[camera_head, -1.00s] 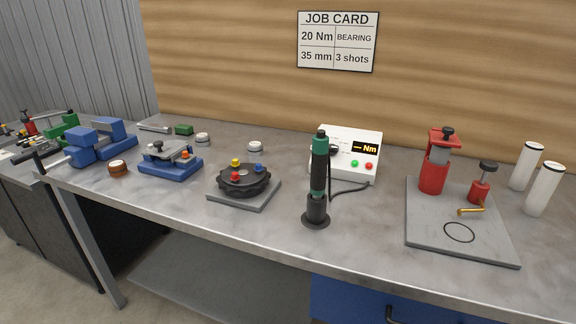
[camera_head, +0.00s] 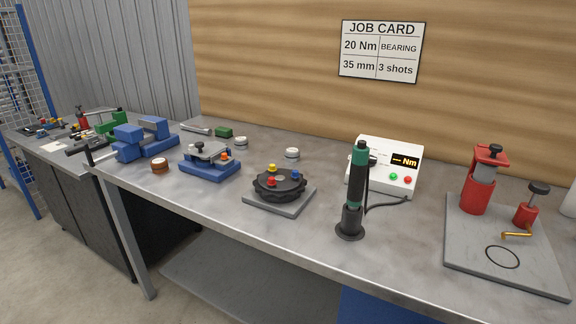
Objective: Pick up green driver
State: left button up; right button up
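The green driver (camera_head: 357,182) is a tall black tool with green bands at its top and lower body. It stands upright in a dark round holder (camera_head: 350,225) near the front of the grey bench. A cable runs from it toward the white controller box (camera_head: 385,166) with an "Nm" display just behind it. Neither of my grippers shows in the head view.
To the driver's left are a black round fixture on a plate (camera_head: 280,186), a blue fixture (camera_head: 209,163) and a blue vise (camera_head: 145,140). To its right is a grey plate with a red press (camera_head: 478,182). Bare bench (camera_head: 400,250) lies between.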

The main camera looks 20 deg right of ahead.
aim_at(360, 155)
jog(key=i+j+z, duration=0.1)
jog(key=i, duration=0.2)
jog(key=i+j, duration=0.25)
jog(key=z, duration=1.35)
jog(key=i, duration=0.05)
